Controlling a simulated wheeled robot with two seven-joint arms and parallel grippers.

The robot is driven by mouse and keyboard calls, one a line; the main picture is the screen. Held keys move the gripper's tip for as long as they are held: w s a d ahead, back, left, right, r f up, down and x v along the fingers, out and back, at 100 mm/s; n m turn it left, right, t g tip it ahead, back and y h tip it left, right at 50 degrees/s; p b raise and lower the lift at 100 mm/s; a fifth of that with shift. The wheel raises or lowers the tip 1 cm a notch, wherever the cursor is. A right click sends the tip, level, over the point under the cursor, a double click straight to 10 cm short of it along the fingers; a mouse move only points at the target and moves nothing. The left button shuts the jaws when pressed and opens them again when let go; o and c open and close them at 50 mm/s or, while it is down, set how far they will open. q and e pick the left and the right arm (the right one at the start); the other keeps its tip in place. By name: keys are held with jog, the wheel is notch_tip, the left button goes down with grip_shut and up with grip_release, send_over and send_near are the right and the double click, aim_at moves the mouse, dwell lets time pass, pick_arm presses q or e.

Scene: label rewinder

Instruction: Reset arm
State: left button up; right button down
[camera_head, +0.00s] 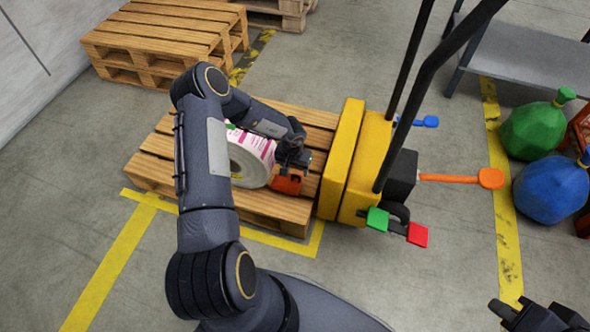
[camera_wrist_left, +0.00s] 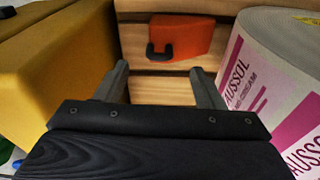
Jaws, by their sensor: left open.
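My left arm reaches over a wooden pallet (camera_head: 150,170) in the head view. My left gripper (camera_head: 296,160) is above the pallet, between a white label roll (camera_head: 250,158) with pink print and a yellow pallet jack (camera_head: 352,160). In the left wrist view my left gripper (camera_wrist_left: 162,85) is open with nothing between its fingers. An orange block with a dark handle (camera_wrist_left: 180,38) lies on the pallet just beyond the fingertips. The label roll (camera_wrist_left: 268,90) stands to the right there. My right gripper (camera_head: 535,318) shows only partly at the lower right corner of the head view.
Stacked pallets (camera_head: 165,40) stand at the back left. A green sack (camera_head: 535,130) and a blue sack (camera_head: 552,188) lie at the right, near a grey table (camera_head: 525,55). Coloured levers stick out from the jack. The floor in front is clear.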

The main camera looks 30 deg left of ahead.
pick_arm(q)
jog(key=shift+s+r, duration=0.1)
jog(key=shift+r, duration=0.6)
pick_arm(e)
jog(key=shift+r, duration=0.35)
